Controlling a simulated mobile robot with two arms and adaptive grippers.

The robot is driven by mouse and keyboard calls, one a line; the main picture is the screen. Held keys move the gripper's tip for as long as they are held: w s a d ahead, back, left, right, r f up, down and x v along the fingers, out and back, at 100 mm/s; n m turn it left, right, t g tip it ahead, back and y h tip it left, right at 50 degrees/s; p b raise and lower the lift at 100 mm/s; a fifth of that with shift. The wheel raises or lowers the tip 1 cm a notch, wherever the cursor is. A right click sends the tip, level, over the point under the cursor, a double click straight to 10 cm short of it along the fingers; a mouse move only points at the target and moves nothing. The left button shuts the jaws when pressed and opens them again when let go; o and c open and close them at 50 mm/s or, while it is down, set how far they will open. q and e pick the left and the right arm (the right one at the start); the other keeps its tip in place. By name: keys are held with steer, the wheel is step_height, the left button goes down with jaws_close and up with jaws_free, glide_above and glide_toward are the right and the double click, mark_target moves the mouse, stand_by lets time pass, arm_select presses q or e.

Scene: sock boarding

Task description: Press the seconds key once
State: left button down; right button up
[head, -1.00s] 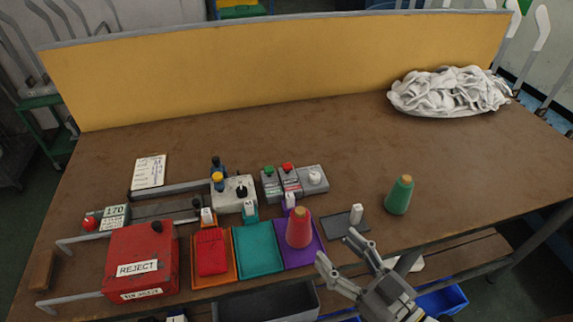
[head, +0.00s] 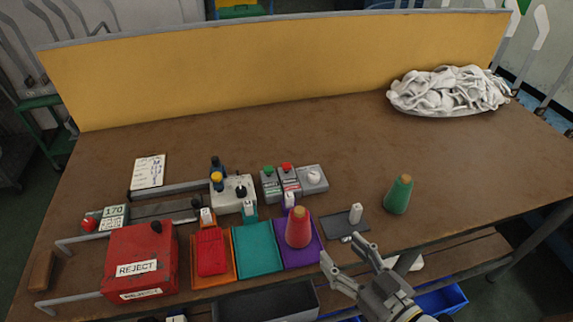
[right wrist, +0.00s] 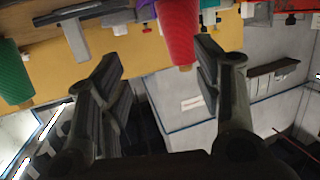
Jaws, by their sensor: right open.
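A row of small grey button boxes sits at mid-table in the head view: one with a green button (head: 268,171), one with a red button (head: 287,169), and one with a pale round button (head: 314,177). Their labels are too small to read, so I cannot tell which is the seconds key. My right gripper (head: 342,250) is open and empty near the table's front edge, to the right of and nearer than the boxes. Its two spread fingers also show in the right wrist view (right wrist: 158,70). My left gripper is not in view.
A red cone (head: 299,229) stands on the purple tray (head: 315,247), and a green cone (head: 398,195) stands farther right. A red reject box (head: 125,245) is at left. The back middle table is clear.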

steer(key=s+d+f+m+g+h, duration=0.1)
steer(key=s+d+f+g+h, duration=0.2)
steer(key=f, duration=0.9)
steer(key=s+d+f+m+g+h, duration=0.15)
steer(key=d+f, duration=0.35)
steer(key=f, duration=0.6)
steer(key=s+d+f+m+g+h, duration=0.2)
steer(key=d+f+h, duration=0.2)
steer(key=f, duration=0.8)
steer(key=s+d+f+g, duration=0.1)
steer(key=s+f+g, duration=0.1)
steer(key=s+f, duration=0.8)
steer(key=s+d+f+g, duration=0.1)
steer(key=s+f+g, duration=0.2)
steer(key=s+f, duration=0.6)
steer(key=s, duration=0.6)
steer(key=shift+d+f+g, duration=0.15)
steer(key=shift+f+g, duration=0.2)
steer(key=shift+f, duration=0.05)
